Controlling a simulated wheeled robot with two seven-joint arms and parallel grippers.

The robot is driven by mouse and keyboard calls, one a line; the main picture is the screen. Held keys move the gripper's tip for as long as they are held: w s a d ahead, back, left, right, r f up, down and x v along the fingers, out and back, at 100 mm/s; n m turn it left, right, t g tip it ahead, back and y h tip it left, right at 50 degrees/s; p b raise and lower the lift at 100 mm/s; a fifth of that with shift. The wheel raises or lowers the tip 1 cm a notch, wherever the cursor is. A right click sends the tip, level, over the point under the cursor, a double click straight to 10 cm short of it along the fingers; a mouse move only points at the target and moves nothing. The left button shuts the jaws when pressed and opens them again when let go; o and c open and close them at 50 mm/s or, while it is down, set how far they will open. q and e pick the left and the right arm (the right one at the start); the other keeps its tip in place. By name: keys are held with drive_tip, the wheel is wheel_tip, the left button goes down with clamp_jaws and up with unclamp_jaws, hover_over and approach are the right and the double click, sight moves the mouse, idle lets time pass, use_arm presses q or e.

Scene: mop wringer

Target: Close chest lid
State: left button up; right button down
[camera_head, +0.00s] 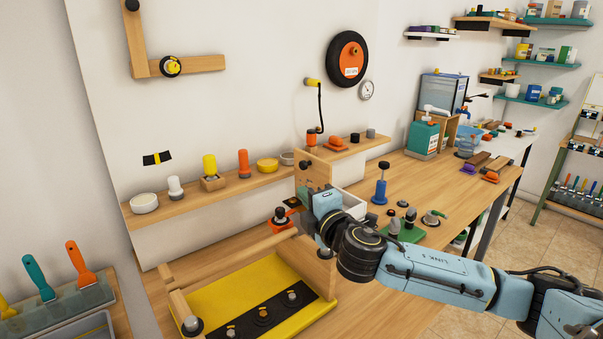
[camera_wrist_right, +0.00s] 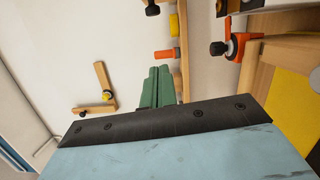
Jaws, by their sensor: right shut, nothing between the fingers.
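An upright wooden panel with a black knob (camera_head: 315,172) stands at the centre of the bench in the head view. A white-walled box (camera_head: 352,204) shows just right of it, partly hidden by my right arm. I take these as the raised lid and the chest, but cannot tell for sure. My right gripper (camera_head: 322,204) is in front of the panel. Whether it touches the panel is unclear. In the right wrist view its green fingers (camera_wrist_right: 160,85) are together with nothing between them. My left gripper is out of view.
A wooden frame with a yellow panel (camera_head: 213,301) lies in front left. An orange clamp with a black knob (camera_head: 281,216) sits close left of the gripper; it also shows in the wrist view (camera_wrist_right: 231,47). A wall shelf (camera_head: 228,188) holds several items. A blue stand (camera_head: 380,189) is to the right.

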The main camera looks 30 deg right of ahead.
drive_tip(key=w+d+p, duration=0.1)
drive_tip(key=w+d, duration=0.4)
drive_tip(key=w, duration=0.4)
drive_tip(key=shift+w+r, duration=0.2)
drive_tip(key=shift+w, duration=0.05)
drive_tip(key=shift+d+r, duration=0.1)
drive_tip(key=shift+d, duration=0.1)
